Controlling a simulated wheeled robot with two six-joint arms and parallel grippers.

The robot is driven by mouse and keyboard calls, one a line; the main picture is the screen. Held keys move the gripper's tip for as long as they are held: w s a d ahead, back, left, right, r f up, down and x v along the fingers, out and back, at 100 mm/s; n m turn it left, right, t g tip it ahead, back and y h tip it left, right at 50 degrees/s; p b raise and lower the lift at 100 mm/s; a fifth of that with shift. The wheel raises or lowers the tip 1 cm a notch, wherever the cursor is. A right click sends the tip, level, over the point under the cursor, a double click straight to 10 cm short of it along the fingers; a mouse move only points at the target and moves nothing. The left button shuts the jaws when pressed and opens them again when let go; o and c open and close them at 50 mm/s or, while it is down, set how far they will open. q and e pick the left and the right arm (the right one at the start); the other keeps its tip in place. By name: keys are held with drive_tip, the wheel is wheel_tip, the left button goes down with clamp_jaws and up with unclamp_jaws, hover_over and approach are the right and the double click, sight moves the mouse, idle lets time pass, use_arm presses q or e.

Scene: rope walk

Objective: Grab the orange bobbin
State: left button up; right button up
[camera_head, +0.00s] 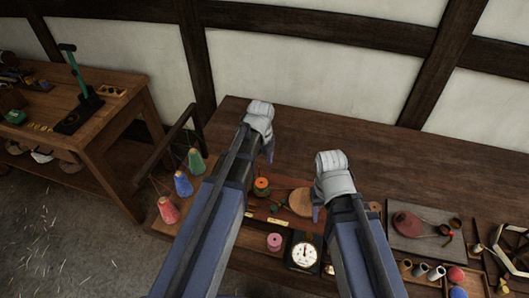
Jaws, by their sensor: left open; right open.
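A small orange bobbin (262,184) stands on the wooden workbench (310,130), in the gap between my two arms. My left gripper (268,150) is open, above the bench and farther back than the bobbin. My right gripper (318,211) is open, to the right of the bobbin and apart from it. My forearms and wrists hide much of both grippers' fingers and part of the bench.
Red, blue and green cones (183,184) stand at the bench's left end. A round wooden disc (300,201), a pink spool (274,241) and a dial gauge (304,252) are near the bobbin. A dark board (425,245) lies right. The back of the bench is clear.

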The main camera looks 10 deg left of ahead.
sight(261, 182)
use_arm(q)
drive_tip(key=shift+s+f, duration=0.1)
use_arm(e)
drive_tip(key=shift+s+f, duration=0.1)
use_arm(q)
drive_tip(key=shift+f+b, duration=0.55)
drive_tip(key=shift+b, duration=0.15)
wheel_tip(261, 182, down, 10)
drive_tip(key=b, duration=0.9)
drive_tip(key=shift+r+b, duration=0.15)
drive_tip(key=shift+b, duration=0.25)
use_arm(e)
wheel_tip(261, 182, down, 11)
drive_tip(key=shift+r, duration=0.1)
use_arm(q)
drive_tip(key=shift+c, duration=0.3)
drive_tip(key=c, duration=0.9)
drive_tip(key=shift+o, duration=0.2)
wheel_tip(261, 182, up, 8)
drive_tip(key=p, duration=0.8)
drive_tip(key=shift+r, duration=0.15)
use_arm(e)
wheel_tip(261, 182, up, 8)
